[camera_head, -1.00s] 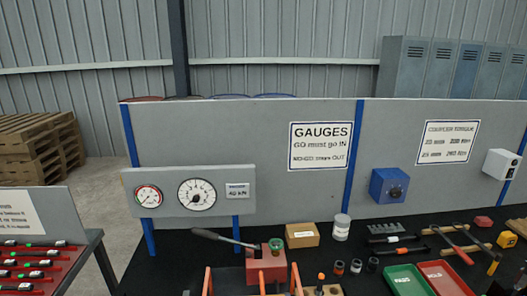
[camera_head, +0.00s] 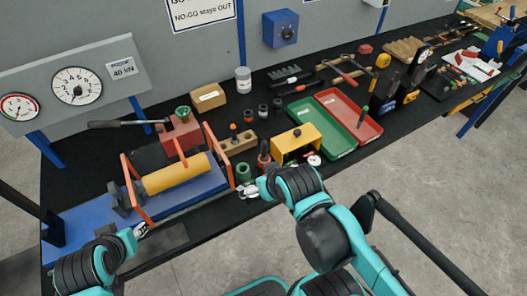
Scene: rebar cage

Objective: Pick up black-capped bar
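I cannot make out a black-capped bar for certain. A dark bar with a pale band (camera_head: 298,89) lies on the black bench top, behind the green tray. My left gripper (camera_head: 141,230) is low at the left, at the front edge of the blue machine bed. My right gripper (camera_head: 248,191) is at the front of the bench, just below a small green cylinder (camera_head: 243,173). The fingers of both grippers are too small to tell whether they are open. I see no bar in either one.
A yellow cylinder (camera_head: 177,173) lies in the blue-bedded machine (camera_head: 185,196) between orange frames. A green tray (camera_head: 320,127), a red tray (camera_head: 348,114) and a yellow box (camera_head: 297,144) stand right of it.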

